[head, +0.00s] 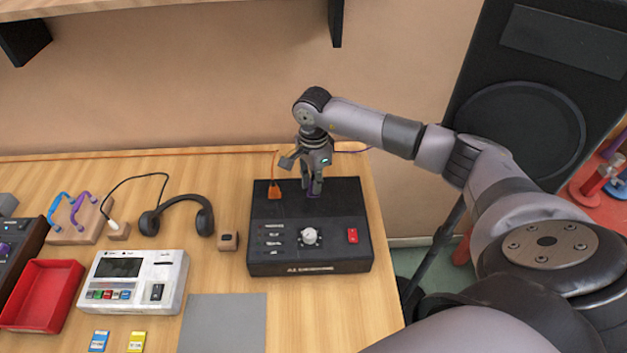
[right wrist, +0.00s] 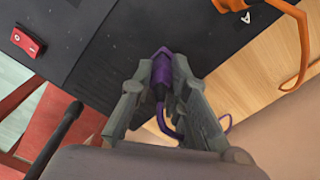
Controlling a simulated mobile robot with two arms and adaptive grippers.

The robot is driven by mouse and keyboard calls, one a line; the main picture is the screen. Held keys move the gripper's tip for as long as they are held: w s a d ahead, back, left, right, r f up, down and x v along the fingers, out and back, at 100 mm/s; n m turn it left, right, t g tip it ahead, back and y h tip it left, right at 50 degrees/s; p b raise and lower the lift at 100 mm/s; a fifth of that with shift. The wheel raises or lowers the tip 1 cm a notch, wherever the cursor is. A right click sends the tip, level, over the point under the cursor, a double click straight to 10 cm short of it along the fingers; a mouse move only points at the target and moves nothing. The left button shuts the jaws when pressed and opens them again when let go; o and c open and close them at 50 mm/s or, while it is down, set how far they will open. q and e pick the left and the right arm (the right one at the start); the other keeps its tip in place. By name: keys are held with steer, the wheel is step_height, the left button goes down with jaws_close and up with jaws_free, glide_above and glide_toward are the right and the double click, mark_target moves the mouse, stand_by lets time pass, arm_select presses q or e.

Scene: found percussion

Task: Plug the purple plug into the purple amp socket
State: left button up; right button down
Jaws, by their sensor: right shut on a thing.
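My right gripper (head: 313,192) points down over the back part of the amp's top. In the right wrist view its fingers (right wrist: 160,92) are shut on the purple plug (right wrist: 161,62), whose purple cable (right wrist: 222,124) trails behind. The plug's tip is at or very close to the amp's surface; I cannot tell whether it is seated. The purple socket is not visible. My left gripper is not in view.
An orange plug (head: 274,192) with an orange cable stands at the amp's back left; it also shows in the right wrist view (right wrist: 231,4). Headphones (head: 180,216), a small wooden block (head: 228,241), a white device (head: 168,270) and a red tray (head: 43,288) lie left. A shelf overhangs the back.

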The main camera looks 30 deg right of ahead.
steer(key=shift+f+b, duration=0.45)
steer(key=shift+f, duration=0.1)
steer(key=shift+f, duration=0.35)
steer(key=c, duration=1.5)
jaws_free()
steer(key=shift+o, duration=0.2)
steer(key=shift+r, duration=0.1)
step_height(320, 180, up, 12)
steer(key=shift+s, duration=0.1)
